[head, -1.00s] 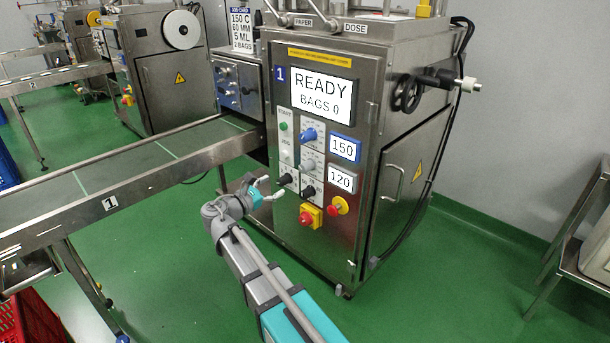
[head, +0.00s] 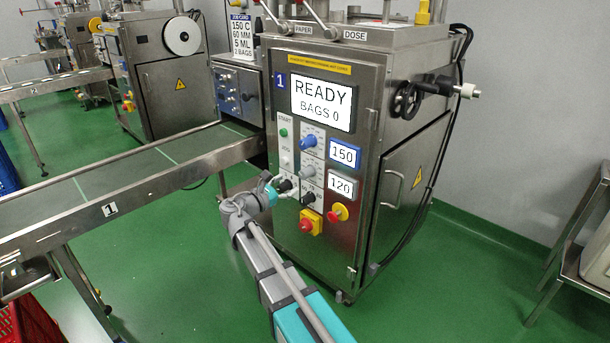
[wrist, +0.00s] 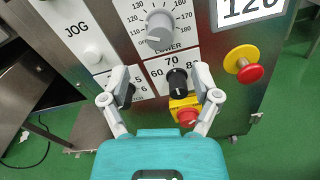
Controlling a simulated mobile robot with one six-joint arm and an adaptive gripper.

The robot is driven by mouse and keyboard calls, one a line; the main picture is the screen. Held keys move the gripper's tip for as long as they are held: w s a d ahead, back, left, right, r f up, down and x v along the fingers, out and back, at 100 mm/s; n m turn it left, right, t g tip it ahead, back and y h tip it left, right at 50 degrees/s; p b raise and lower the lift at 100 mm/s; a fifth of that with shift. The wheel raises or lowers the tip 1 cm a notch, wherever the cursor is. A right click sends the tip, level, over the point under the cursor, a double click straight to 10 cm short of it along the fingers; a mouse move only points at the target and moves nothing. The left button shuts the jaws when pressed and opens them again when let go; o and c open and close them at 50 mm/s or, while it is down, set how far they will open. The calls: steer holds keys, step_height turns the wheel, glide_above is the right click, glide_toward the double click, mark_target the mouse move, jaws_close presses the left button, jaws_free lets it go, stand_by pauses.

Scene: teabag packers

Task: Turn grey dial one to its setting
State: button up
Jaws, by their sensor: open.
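The grey dial (wrist: 160,27) is on the front panel of machine 1, above the word LOWER, with scale numbers around it. It also shows in the head view (head: 308,171), below the blue dial (head: 309,142). The grey display (head: 341,187) beside it reads 120. My gripper (wrist: 160,80) is open and empty in front of the panel, its fingers pointing at the area below the grey dial. Its right finger is near a black dial (wrist: 177,80); its left finger partly covers another black dial (wrist: 126,92). Contact cannot be told.
A red and yellow knob (wrist: 187,115) is below the right black dial. A red button on yellow (wrist: 243,64) is to the right. The white JOG button (wrist: 92,55) is at the left. The conveyor (head: 130,170) runs left of the machine. A job card (head: 241,35) reads 150 C, 60 MM.

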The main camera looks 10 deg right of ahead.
mark_target(302, 176)
steer(key=x, duration=0.8)
steer(key=shift+w+d, duration=0.1)
steer(key=shift+d, duration=0.05)
jaws_close()
stand_by(0.3)
